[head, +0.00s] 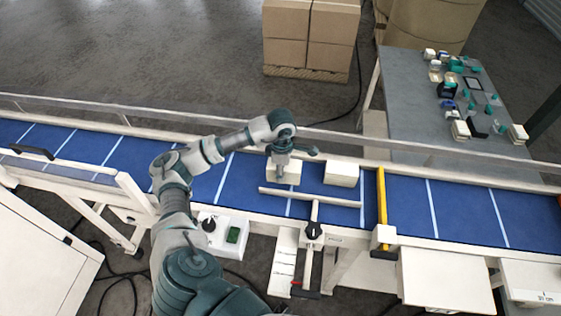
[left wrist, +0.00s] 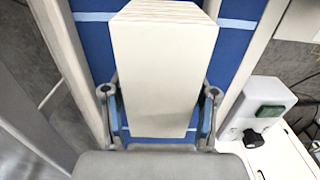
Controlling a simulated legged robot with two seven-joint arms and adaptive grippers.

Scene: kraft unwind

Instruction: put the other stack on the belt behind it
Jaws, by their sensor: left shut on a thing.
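A cream stack (head: 289,176) is on or just above the blue belt (head: 408,205), left of a second cream stack (head: 342,173). My left gripper (head: 283,160) comes down on the first stack from above and is shut on it. In the left wrist view the held stack (left wrist: 163,60) stands between the two fingers of the left gripper (left wrist: 160,95), with fine layer lines at its far end. Whether the held stack touches the belt cannot be told. My right gripper is not in view.
A white guide bar (head: 330,201) lies across the belt's near side, in front of both stacks. A yellow bar (head: 382,196) crosses the belt to the right. A control box (head: 224,232) sits at the near edge. A metal rail (head: 420,146) runs behind.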

